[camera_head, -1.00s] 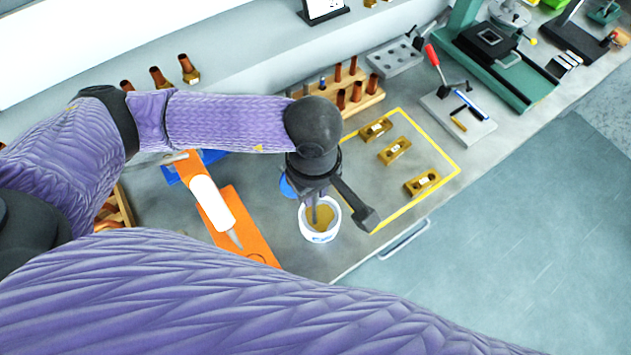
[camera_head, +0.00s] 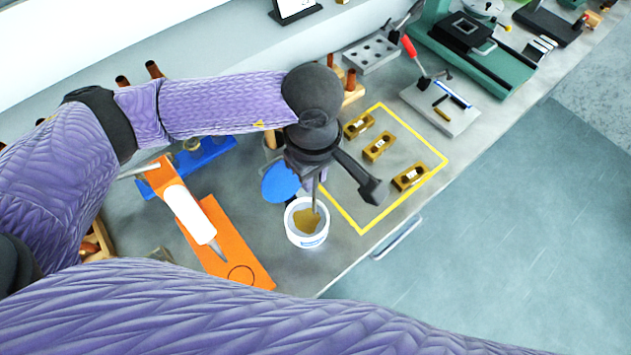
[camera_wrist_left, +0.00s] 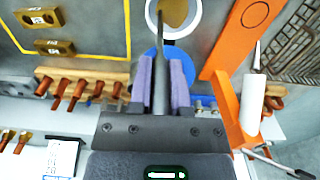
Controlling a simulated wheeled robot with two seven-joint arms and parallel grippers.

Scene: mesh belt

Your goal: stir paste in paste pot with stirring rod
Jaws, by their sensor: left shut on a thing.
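The paste pot (camera_head: 307,239) is a white tub with brownish-yellow paste (camera_head: 308,222) inside. It stands upright on the bench near the front edge. My left gripper (camera_head: 318,178) is just above and behind it, pointing down, shut on the grey stirring rod (camera_head: 314,200). The rod's lower end reaches into the pot's mouth, at the paste; its exact depth is hidden. In the left wrist view the rod (camera_wrist_left: 161,75) sits between the two fingers (camera_wrist_left: 161,88) and runs to the paste (camera_wrist_left: 173,12). My right gripper is out of view.
A blue disc (camera_head: 280,183) lies behind the pot. An orange stand with a white cartridge (camera_head: 189,214) is to the left. To the right, a yellow-outlined area (camera_head: 420,180) holds three brass blocks (camera_head: 379,147). The bench's front edge is close to the pot.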

